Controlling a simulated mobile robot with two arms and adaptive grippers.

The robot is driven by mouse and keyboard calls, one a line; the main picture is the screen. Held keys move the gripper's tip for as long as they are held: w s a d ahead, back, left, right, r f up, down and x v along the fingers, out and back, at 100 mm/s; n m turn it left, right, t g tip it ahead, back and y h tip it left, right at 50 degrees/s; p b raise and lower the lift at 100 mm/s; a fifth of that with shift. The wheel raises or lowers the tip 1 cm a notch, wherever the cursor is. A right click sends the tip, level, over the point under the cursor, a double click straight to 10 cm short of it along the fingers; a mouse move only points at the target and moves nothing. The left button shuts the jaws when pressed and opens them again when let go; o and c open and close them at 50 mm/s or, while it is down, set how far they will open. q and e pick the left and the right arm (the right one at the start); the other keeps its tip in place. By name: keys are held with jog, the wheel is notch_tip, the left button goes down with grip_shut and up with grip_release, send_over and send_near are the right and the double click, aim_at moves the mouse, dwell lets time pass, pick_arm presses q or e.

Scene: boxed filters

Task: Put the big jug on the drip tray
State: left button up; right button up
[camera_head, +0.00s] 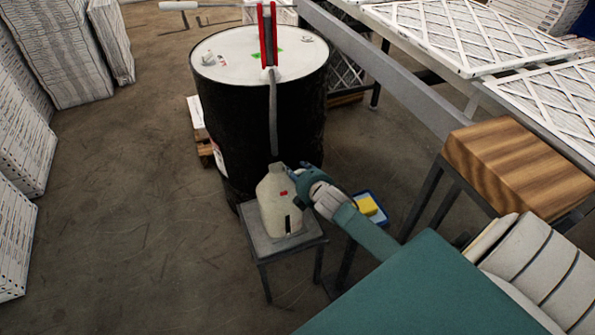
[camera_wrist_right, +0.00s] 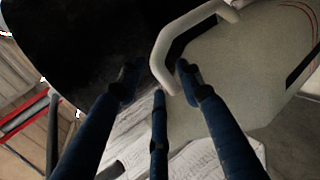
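The big jug (camera_head: 280,205), off-white with a small red mark, stands upright on a small grey metal stand (camera_head: 262,245), beside the black drum. No separate drip tray can be told apart from the stand's top. My right gripper (camera_head: 296,172) is at the jug's upper right side, by its handle. In the right wrist view the jug's body (camera_wrist_right: 250,75) fills the right, with its pale handle (camera_wrist_right: 162,55) close in front of the spread fingers (camera_wrist_right: 157,78). The fingers are apart; contact with the handle is unclear. My left gripper is out of view.
A blue-rimmed tray with a yellow block (camera_head: 367,205) lies right of the stand. A wooden block (camera_head: 515,165) stands farther right. The floor at left is clear.

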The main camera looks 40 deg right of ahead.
jog(key=p+v, duration=0.8)
jog(key=v, duration=0.3)
jog(key=s+a+f+m+g+y, duration=0.1)
jog(key=s+a+f+m+g, duration=0.15)
jog(key=s+f, duration=0.65)
jog(key=s+a+f+m+g, duration=0.25)
jog(key=s+f, duration=0.35)
jog(key=f, duration=0.6)
jog(key=s+a+f+m+g, duration=0.2)
jog(key=s+f, duration=0.3)
jog(key=s, duration=0.5)
jog(key=s+a+f+m+g+y, duration=0.1)
jog(key=s+a+f, duration=0.4)
jog(key=s, duration=0.5)
jog(key=s+a+f+m+g+y, duration=0.1)
jog(key=s+a+f+m+g, duration=0.2)
jog(key=s, duration=0.6)
jog(key=shift+s+a+f+m, duration=0.4)
jog(key=shift+a+f+m, duration=0.15)
jog(key=shift+f+m, duration=0.5)
jog(key=shift+r, duration=0.15)
